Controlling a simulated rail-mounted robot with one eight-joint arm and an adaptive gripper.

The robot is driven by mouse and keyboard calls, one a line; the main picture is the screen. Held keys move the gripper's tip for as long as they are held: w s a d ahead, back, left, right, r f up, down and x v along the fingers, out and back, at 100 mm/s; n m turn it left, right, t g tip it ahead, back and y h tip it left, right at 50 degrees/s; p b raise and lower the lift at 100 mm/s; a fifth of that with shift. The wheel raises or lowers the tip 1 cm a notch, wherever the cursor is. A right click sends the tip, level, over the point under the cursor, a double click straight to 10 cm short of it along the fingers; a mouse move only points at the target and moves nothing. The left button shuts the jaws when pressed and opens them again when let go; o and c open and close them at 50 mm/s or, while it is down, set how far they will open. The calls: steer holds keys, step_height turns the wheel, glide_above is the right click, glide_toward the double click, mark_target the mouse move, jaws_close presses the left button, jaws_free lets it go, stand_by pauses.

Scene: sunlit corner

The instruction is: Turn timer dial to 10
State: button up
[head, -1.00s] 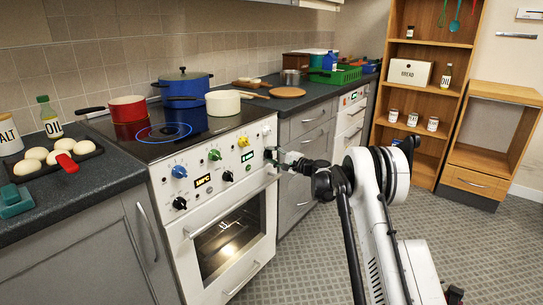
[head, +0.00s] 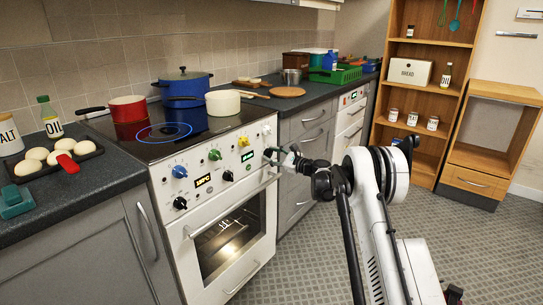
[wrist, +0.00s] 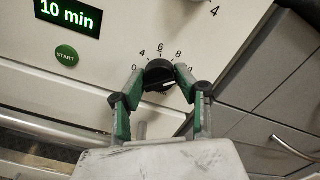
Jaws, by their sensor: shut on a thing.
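The timer dial is a small black knob (wrist: 159,74) on the white oven front, with a light pointer line and a printed scale around it. In the wrist view its line points to the lower right of the picture. My gripper (wrist: 160,76) is shut on it, one green-padded finger on each side. The timer display (wrist: 68,15) beside it reads 10 min in green. In the head view my gripper (head: 273,155) is at the right end of the oven's control panel, and its fingers largely hide the dial.
A green START button (wrist: 66,54) is on the panel. Blue (head: 180,171), green (head: 214,154) and yellow (head: 266,130) knobs are nearby. The oven handle (head: 232,205) runs below. Pots stand on the hob above; the floor to the right is open.

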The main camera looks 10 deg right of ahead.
steer(key=shift+m, duration=1)
steer(key=o, duration=1.2)
steer(key=shift+c, duration=0.2)
steer(key=v, duration=1.2)
